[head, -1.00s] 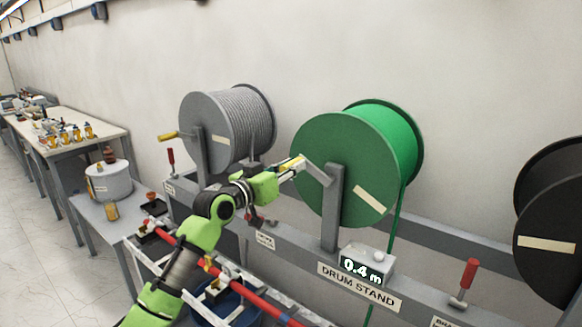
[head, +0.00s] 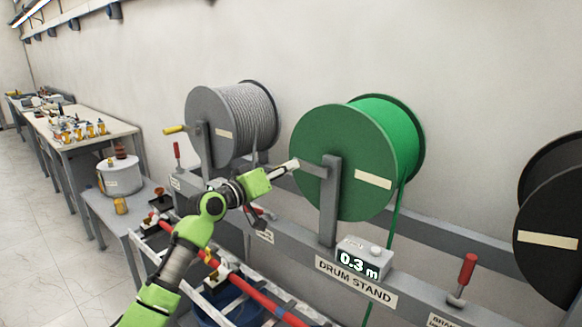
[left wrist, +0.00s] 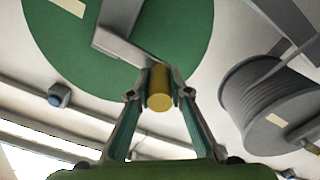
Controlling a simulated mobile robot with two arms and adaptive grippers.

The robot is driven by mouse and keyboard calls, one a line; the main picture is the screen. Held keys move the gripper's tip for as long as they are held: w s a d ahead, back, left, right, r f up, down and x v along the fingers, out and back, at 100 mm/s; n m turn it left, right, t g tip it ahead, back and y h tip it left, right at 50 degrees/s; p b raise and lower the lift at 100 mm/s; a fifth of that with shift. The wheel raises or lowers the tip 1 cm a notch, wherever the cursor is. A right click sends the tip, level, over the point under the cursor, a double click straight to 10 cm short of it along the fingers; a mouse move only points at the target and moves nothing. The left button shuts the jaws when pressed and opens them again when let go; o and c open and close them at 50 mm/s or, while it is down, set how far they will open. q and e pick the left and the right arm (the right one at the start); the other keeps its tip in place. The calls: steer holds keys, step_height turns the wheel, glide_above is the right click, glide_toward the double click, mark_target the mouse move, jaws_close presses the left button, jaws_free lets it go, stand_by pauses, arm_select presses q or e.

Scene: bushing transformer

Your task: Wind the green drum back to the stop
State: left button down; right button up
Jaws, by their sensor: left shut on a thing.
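The green drum (head: 345,150) stands on the drum stand (head: 300,255), with green cable hanging down from its right side. A grey crank arm (head: 312,169) reaches left from its hub. The drum also fills the top of the left wrist view (left wrist: 60,45). My left gripper (head: 290,167) is shut on the yellow crank handle (left wrist: 160,88), which sits between its two fingers in the left wrist view. The counter box (head: 360,258) reads 0.3 m. My right gripper is not in view.
A grey drum (head: 232,120) with its own yellow handle stands to the left. A black drum (head: 550,215) is at the right edge. A red-handled lever (head: 466,275) stands on the front rail. Benches (head: 85,135) line the wall at left.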

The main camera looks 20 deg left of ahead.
arm_select(q)
step_height(320, 180, down, 2)
steer(key=shift+f+n, duration=0.1)
steer(key=shift+n, duration=0.7)
steer(key=shift+s+d+f+n+b, duration=0.1)
steer(key=shift+d+f+n+b, duration=0.15)
steer(key=shift+f, duration=0.3)
steer(key=shift+d+f+n+b, duration=0.1)
steer(key=shift+f+n+b, duration=0.1)
steer(key=shift+f+n, duration=0.25)
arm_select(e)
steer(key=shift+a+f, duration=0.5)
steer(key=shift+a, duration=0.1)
arm_select(q)
steer(key=c, duration=1.9)
jaws_free()
steer(key=shift+a+r, duration=0.1)
steer(key=shift+r, duration=0.1)
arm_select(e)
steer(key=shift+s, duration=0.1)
